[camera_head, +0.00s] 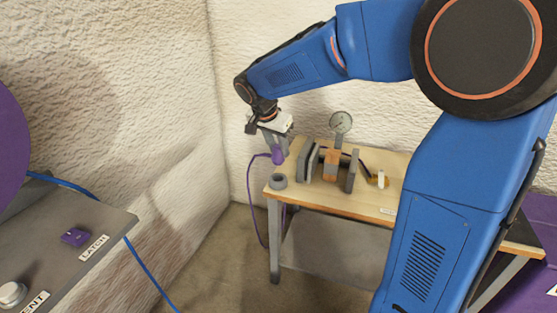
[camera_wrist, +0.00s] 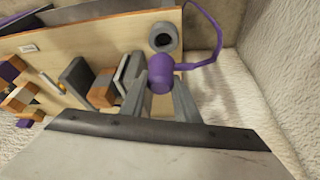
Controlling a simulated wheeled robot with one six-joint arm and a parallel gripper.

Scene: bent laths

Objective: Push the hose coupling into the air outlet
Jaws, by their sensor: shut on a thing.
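The purple hose coupling (camera_head: 278,155) is held in my gripper (camera_head: 275,147) above the left end of the wooden table. A thin purple hose hangs from it. In the wrist view, the coupling (camera_wrist: 160,74) sits between the two grey fingers of my gripper (camera_wrist: 160,86). A grey ring with a dark opening (camera_head: 278,182), which looks like the air outlet, stands at the table's left corner. In the head view, the coupling is above this ring, with a small gap. In the wrist view, the ring (camera_wrist: 163,37) shows just beyond the coupling, its opening uncovered.
Upright grey plates (camera_head: 314,160), an orange-brown block (camera_head: 332,165) and a round gauge (camera_head: 341,122) stand right of the ring on the table (camera_head: 310,194). The rough wall is close behind. A grey panel (camera_head: 45,235) with a purple latch (camera_head: 75,237) is at lower left.

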